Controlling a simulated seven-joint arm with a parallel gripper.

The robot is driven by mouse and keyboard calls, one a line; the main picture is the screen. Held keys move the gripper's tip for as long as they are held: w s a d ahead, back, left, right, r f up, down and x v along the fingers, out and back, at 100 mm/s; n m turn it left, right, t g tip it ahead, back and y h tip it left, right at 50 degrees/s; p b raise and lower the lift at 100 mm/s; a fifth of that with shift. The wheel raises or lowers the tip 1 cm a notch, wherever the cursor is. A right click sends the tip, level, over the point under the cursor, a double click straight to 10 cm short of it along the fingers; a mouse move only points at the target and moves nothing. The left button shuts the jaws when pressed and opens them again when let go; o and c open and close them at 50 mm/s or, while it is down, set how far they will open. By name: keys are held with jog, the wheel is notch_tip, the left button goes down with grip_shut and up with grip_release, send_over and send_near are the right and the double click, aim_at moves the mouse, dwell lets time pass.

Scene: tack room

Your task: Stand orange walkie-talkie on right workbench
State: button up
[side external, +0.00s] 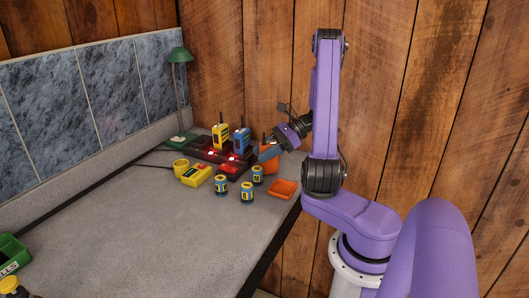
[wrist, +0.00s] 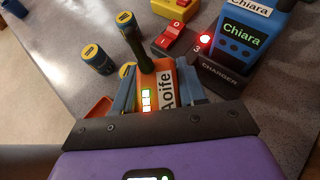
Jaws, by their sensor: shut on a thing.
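The orange walkie-talkie (wrist: 160,72), labelled "Aoife", has a dark antenna and a lit green and red level display. In the wrist view my gripper (wrist: 157,92) is shut on it, with a blue finger on each side of its body. In the side external view my gripper (side external: 267,152) is low over the right end of the grey workbench (side external: 170,230), beside the charger row. The orange walkie-talkie (side external: 272,143) is partly hidden there by the fingers. I cannot tell whether its base touches anything. Only one workbench shows.
A blue walkie-talkie (side external: 241,141) and a yellow one (side external: 220,135) stand in the dark charger (side external: 203,153).

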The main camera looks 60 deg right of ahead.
jog(key=shift+f, duration=0.1)
jog(key=o, duration=1.2)
jog(key=shift+f, duration=0.1)
